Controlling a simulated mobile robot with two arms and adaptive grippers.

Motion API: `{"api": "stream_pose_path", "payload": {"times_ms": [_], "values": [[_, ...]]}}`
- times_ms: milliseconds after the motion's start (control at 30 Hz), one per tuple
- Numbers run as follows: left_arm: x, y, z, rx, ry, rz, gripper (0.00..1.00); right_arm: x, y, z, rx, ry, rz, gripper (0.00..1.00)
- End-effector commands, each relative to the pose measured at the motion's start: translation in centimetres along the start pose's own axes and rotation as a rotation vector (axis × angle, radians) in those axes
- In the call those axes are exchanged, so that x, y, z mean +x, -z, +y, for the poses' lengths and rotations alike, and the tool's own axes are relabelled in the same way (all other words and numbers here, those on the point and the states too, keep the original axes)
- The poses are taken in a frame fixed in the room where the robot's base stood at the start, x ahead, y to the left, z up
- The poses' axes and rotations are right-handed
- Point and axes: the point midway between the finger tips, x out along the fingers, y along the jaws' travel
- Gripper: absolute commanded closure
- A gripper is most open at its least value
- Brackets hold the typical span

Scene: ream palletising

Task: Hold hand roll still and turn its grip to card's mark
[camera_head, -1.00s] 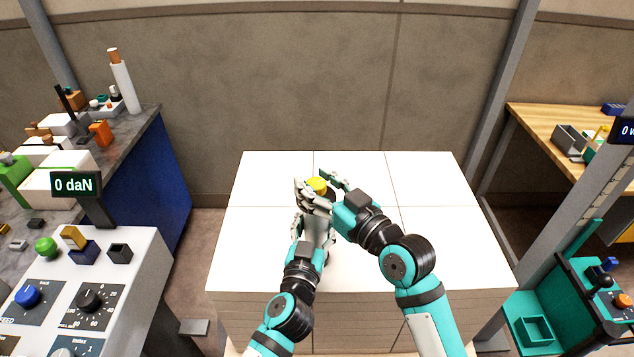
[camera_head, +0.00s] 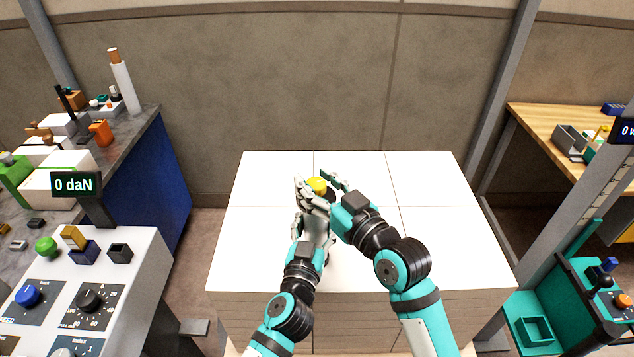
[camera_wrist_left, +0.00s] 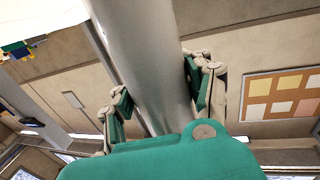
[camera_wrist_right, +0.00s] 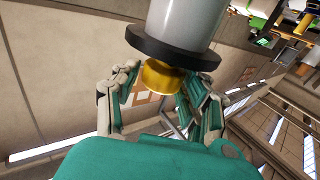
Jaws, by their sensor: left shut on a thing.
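The hand roll is a grey cylinder with a black flange and a yellow grip at its end. Its grey body (camera_wrist_left: 150,60) runs between the fingers of my left gripper (camera_wrist_left: 158,95), which is shut on it. In the head view the yellow grip (camera_head: 317,185) shows above the white stack, with my left fingers beside it. My right gripper (camera_wrist_right: 160,92) is open, its fingers on either side of the yellow grip (camera_wrist_right: 163,78). The black flange (camera_wrist_right: 170,50) lies just beyond the fingers. I cannot make out the card or its mark.
The white-topped stack (camera_head: 430,215) lies under both hands, with bare room around them. A control desk (camera_head: 130,280) with a display (camera_head: 76,184) stands at the left. A wooden bench (camera_head: 545,115) and a teal stand (camera_head: 535,335) are at the right.

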Motion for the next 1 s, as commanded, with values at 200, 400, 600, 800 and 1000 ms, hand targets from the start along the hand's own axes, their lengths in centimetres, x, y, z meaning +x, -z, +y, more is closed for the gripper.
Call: {"api": "stream_pose_path", "payload": {"times_ms": [200,400,600,800,1000], "values": [[0.0,0.0,0.0,0.001,0.0,0.0,1.0,0.0,0.0,0.0,0.0,0.0,0.0,0.39],[0.0,0.0,0.0,0.001,0.0,0.0,1.0,-0.2,0.0,0.0,0.0,0.0,-0.001,0.39],[0.0,0.0,0.0,0.001,0.0,0.0,1.0,-3.0,-0.1,0.0,-0.002,0.0,-0.002,0.39],[0.0,0.0,0.0,0.001,0.0,0.0,1.0,-7.4,-0.2,0.1,-0.003,0.0,-0.004,0.39],[0.0,0.0,0.0,0.001,0.0,0.0,1.0,-10.7,-0.1,0.1,-0.001,0.0,-0.003,0.39]]}}
